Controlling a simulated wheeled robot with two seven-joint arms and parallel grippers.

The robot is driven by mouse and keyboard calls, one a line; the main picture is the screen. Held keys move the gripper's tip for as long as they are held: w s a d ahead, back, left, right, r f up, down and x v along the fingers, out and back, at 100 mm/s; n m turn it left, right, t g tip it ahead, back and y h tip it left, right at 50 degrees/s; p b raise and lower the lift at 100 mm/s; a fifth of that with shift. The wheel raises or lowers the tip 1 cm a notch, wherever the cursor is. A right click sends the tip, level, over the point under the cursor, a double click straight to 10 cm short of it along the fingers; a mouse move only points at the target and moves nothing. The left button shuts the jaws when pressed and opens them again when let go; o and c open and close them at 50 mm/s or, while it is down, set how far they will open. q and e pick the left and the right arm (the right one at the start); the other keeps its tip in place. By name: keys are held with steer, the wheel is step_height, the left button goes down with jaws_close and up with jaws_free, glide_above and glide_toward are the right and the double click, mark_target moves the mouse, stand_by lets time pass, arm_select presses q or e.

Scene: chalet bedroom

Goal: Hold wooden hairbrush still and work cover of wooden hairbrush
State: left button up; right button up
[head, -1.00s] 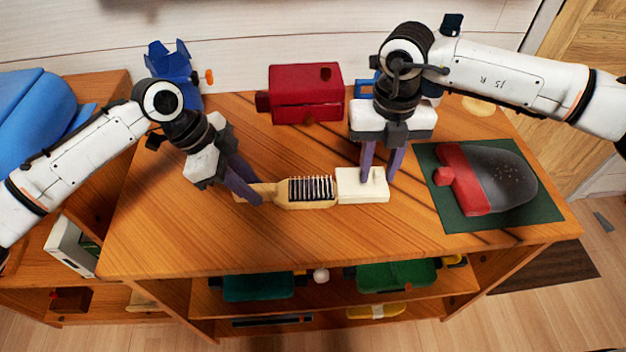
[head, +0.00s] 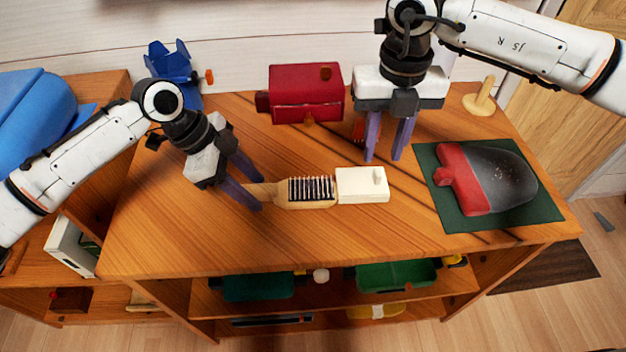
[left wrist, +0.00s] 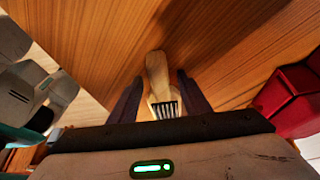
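The wooden hairbrush (head: 306,204) lies on the wooden table top with its dark bristles facing up and its handle to the left. Its pale cover (head: 362,187), a block with a small knob, sits at the brush's right end; I cannot tell whether it overlaps the head. My left gripper (head: 259,193) is open, its fingers apart on either side of the handle. The left wrist view also shows the handle (left wrist: 157,75) between the fingers with gaps; the cover is hidden there. My right gripper (head: 382,158) is open and empty, above and behind the cover.
A red box (head: 306,95) stands at the back. A dark green mat (head: 455,218) with a red and grey object (head: 490,180) lies at right. A wooden peg stand (head: 482,98) is at the back right. The table's front is clear.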

arm_select(q)
steer(key=shift+r, duration=0.1)
steer(key=v, duration=1.1)
steer(key=shift+a+r, duration=0.25)
steer(key=shift+r, duration=0.1)
